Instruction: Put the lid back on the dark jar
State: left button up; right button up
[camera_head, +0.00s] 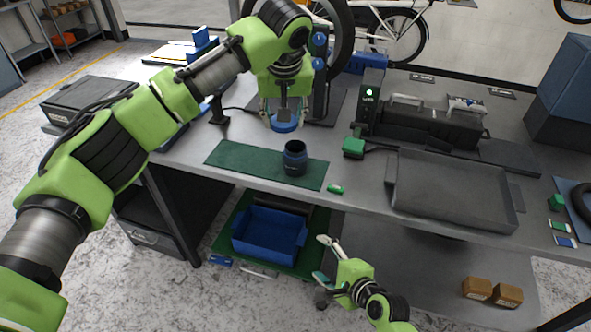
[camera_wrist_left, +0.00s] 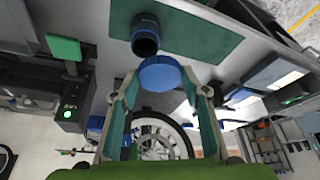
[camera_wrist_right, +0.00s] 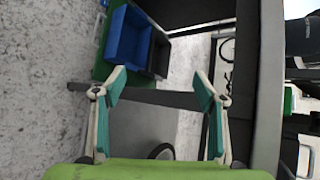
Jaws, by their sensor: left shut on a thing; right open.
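The dark blue jar (camera_head: 295,160) stands upright and uncovered on the green mat (camera_head: 235,162), its dark mouth facing up. It also shows in the left wrist view (camera_wrist_left: 145,40). My left gripper (camera_head: 284,112) is shut on the round blue lid (camera_head: 285,126), which it holds above the bench, behind and slightly left of the jar in the head view. The lid (camera_wrist_left: 160,74) shows between the fingers in the left wrist view, apart from the jar. My right gripper (camera_head: 322,260) is open and empty, low in front of the bench; its spread fingers (camera_wrist_right: 158,76) show in the right wrist view.
A grey tray (camera_head: 455,185) lies right of the mat. A green-capped item (camera_head: 353,147) and a small green cylinder (camera_head: 335,189) are near the jar. A bike wheel stands behind my left gripper. A blue bin (camera_head: 268,235) sits below the bench, left of my right gripper.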

aim_at(291, 150)
jog(key=w+r+m+t, duration=0.1)
jog(key=w+r+m, duration=0.2)
jog(key=r, duration=0.3)
jog(key=w+a+r+m+t+y+b, duration=0.1)
jog(key=w+r+m+t, duration=0.1)
jog(key=r+m, duration=0.3)
jog(key=w+a+r+m+t+y, duration=0.1)
jog(key=w+r+m+t, duration=0.1)
jog(key=w+r+m, duration=0.2)
notch_tip(291, 150, up, 3)
jog(key=shift+a+m, duration=0.15)
jog(key=shift+m, duration=0.25)
pick_arm(q)
jog(key=w+d, duration=0.1)
jog(key=w+d+f, duration=0.1)
jog(key=w, duration=0.1)
jog(key=shift+d+f, duration=0.3)
jog(key=shift+d, duration=0.1)
pick_arm(e)
jog(key=shift+w+r+m+t, duration=0.3)
jog(key=shift+r+m+t, duration=0.15)
jog(key=shift+m, duration=0.25)
jog(key=x, duration=1.2)
jog(key=c, duration=1.7)
pick_arm(q)
jog(key=shift+s+f, duration=0.1)
jog(key=shift+f, duration=2.45)
